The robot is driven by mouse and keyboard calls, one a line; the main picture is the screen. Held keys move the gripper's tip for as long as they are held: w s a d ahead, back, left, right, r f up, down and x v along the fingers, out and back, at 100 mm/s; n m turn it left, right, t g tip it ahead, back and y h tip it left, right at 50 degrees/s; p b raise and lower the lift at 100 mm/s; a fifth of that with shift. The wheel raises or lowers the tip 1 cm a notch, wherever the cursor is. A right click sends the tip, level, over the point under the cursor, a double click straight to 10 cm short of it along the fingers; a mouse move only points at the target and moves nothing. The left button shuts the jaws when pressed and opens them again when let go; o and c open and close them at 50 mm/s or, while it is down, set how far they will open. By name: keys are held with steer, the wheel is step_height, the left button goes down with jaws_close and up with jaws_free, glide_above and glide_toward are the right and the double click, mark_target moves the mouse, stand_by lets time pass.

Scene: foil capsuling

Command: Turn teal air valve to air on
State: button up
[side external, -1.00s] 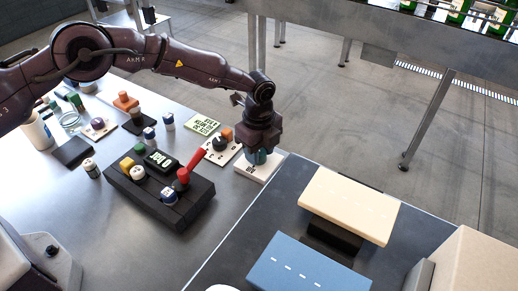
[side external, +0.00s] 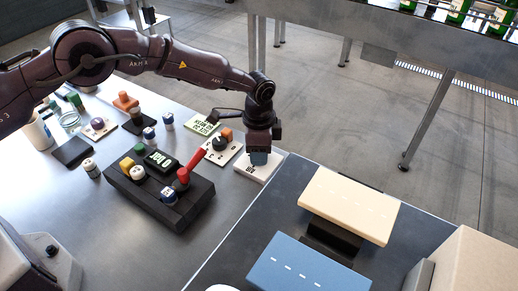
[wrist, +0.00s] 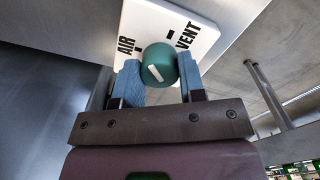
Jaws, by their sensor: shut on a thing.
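The teal air valve is a round knob (wrist: 159,63) on a white plate (wrist: 196,22), seen in the wrist view. The plate reads AIR on the left and VENT on the right, each with a black tick near it. The knob's white line slants from upper left to lower right, its upper end toward the AIR side. My gripper (wrist: 159,82) is shut on the knob, one blue finger on each side. In the side external view my gripper (side external: 259,158) hides the knob, and the plate (side external: 253,174) lies at the table's right edge.
A black control block (side external: 158,190) with a red lever (side external: 192,163) stands left of the plate. A white plate with a black dial (side external: 219,143) and orange knob is close behind. A cream board (side external: 350,203) and blue board (side external: 310,270) lie to the right.

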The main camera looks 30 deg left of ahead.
steer(key=n, duration=0.4)
steer(key=shift+n, duration=2.2)
steer(key=o, duration=0.9)
steer(key=shift+o, duration=0.2)
steer(key=shift+r, duration=0.1)
step_height(320, 180, up, 13)
